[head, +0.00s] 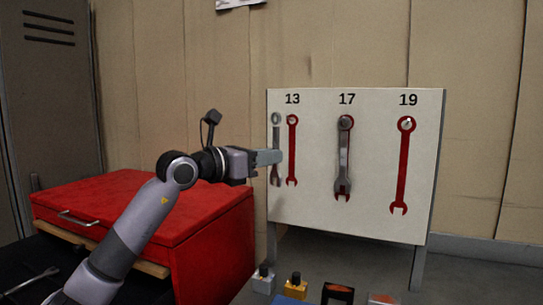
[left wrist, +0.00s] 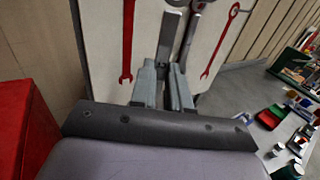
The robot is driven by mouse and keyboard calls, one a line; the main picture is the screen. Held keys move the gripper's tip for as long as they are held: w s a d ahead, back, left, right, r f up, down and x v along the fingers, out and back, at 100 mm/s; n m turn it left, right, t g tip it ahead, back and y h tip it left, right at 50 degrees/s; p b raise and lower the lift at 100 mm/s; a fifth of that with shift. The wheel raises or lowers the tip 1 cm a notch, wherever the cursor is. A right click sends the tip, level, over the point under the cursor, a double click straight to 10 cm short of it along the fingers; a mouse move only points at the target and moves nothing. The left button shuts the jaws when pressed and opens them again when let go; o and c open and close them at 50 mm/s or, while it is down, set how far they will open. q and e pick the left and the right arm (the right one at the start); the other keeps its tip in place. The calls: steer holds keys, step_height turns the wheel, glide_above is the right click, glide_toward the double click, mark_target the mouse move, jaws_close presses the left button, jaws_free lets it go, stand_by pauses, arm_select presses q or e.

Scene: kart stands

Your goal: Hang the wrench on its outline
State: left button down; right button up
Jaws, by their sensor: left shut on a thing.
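My left gripper (head: 277,157) is shut on a small grey wrench (head: 276,140), held upright with its ring end up and open jaw down. In the head view it appears just left of the red 13 outline (head: 292,160) on the white board (head: 375,215), overlapping the board's left edge. The 13 outline is bare. Another wrench (head: 343,160) hangs over the 17 outline. The red 19 outline (head: 402,165) is bare, with a peg at its top. In the left wrist view the gripper (left wrist: 166,85) shows in front of the board. My right gripper is not in view.
A red tool cabinet (head: 110,205) stands left of the board, with a wrench (head: 32,283) lying at the lower left. The left wrist view shows a cluttered table (left wrist: 305,140) at right.

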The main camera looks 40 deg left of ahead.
arm_select(q)
steer(key=w+p, duration=0.1)
steer(key=w, duration=0.1)
steer(key=w+a+p, duration=0.1)
steer(key=w, duration=0.2)
steer(key=w+p, duration=0.1)
steer(key=w, duration=0.1)
steer(key=shift+w+a+f, duration=0.35)
steer(key=shift+w+a, duration=0.05)
steer(key=shift+w+a+p, duration=0.2)
steer(key=shift+w+p, duration=0.1)
steer(key=shift+w, duration=0.3)
steer(key=shift+w, duration=0.1)
stand_by(0.5)
steer(key=c, duration=1)
jaws_free()
steer(key=shift+a+r, duration=0.1)
